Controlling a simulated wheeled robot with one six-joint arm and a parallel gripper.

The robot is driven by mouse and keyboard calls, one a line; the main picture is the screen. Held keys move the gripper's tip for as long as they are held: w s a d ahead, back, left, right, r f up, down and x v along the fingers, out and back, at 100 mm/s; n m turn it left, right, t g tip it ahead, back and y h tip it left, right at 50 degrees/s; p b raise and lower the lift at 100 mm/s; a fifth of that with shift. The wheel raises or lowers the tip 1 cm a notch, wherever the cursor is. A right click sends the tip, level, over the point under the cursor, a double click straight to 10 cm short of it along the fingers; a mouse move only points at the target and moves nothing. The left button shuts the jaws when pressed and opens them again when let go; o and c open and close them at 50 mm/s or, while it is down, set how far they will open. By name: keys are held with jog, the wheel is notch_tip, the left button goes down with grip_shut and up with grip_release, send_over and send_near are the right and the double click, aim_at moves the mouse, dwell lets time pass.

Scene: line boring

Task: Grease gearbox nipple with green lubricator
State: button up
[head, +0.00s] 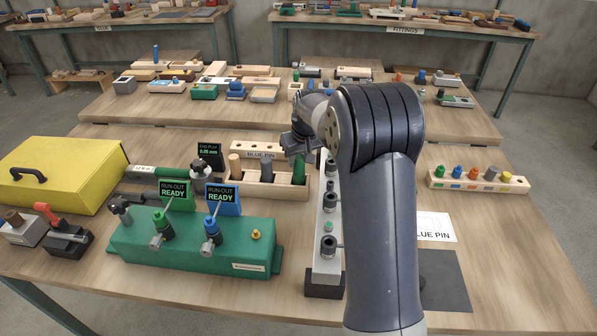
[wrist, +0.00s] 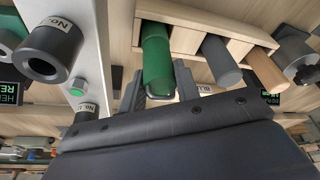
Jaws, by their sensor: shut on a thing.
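The green lubricator (head: 299,171) stands in the right slot of a wooden rack (head: 240,184). In the wrist view the green lubricator (wrist: 157,58) is between my two fingers, its lower part still within the rack. My gripper (wrist: 160,85) is shut on it; in the head view my gripper (head: 297,146) is at the rack's right end, partly hidden by my arm. The green gearbox (head: 190,262) lies at the front left, apart from my gripper. A small brass nipple (head: 256,234) stands on its top right.
Grey (head: 267,170) and brown (head: 235,165) cylinders share the rack. A bored block (head: 328,262) stands between the gearbox and my arm. Two "RUN-OUT READY" displays stand behind the gearbox. A yellow box (head: 60,170) is at the left. The right front table is mostly clear.

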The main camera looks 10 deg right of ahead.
grip_shut()
jog(key=shift+r, duration=0.1)
jog(key=shift+r+p, duration=2.95)
jog(key=shift+r, duration=1)
